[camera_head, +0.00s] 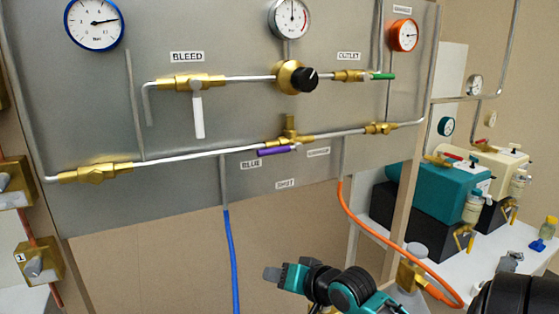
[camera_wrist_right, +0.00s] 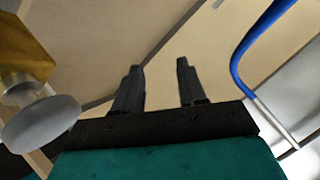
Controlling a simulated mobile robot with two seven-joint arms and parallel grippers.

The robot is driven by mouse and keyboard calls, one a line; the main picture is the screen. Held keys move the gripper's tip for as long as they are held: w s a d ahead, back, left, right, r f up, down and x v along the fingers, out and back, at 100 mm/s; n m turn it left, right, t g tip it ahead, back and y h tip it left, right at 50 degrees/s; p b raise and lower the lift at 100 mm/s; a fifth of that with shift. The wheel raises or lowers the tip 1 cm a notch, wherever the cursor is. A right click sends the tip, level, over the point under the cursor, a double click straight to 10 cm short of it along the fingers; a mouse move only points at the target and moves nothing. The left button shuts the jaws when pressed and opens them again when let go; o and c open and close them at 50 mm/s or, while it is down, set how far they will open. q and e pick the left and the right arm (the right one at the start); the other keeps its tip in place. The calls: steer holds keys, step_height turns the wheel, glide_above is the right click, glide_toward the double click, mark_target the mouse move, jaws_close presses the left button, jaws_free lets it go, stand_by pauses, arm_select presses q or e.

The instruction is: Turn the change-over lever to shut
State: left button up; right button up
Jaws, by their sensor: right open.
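The change-over lever (camera_head: 277,150) is a purple handle on a brass valve (camera_head: 290,135) low on the grey panel. It lies nearly level and points left, above the BLUE label (camera_head: 251,164). The SHUT label (camera_head: 286,184) is below the valve, and another label (camera_head: 318,152), too blurred to read surely, is to its right. My right gripper (camera_head: 283,276) is below the panel in the head view, well apart from the lever. In the right wrist view its two fingers (camera_wrist_right: 158,85) are spread with nothing between them. My left gripper is not in view.
A blue hose (camera_head: 232,260) hangs below the valve, left of my right gripper. An orange hose (camera_head: 385,235) curves down to the right. A white-handled BLEED valve (camera_head: 198,112) and a black knob (camera_head: 304,79) are above. A brass block (camera_wrist_right: 22,55) with a grey knob is beside the gripper in the wrist view.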

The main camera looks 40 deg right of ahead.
steer(key=d+r+m+t+b, duration=0.15)
steer(key=d+r+m, duration=0.4)
steer(key=r, duration=0.85)
steer(key=m+t+y+b, duration=0.1)
steer(key=m+t+y, duration=0.1)
steer(key=m, duration=0.2)
glide_toward(276, 151)
steer(key=shift+n, duration=0.25)
steer(key=x, duration=0.9)
steer(key=shift+w+b, duration=0.15)
steer(key=shift+b, duration=0.2)
steer(key=shift+c, duration=0.3)
jaws_close()
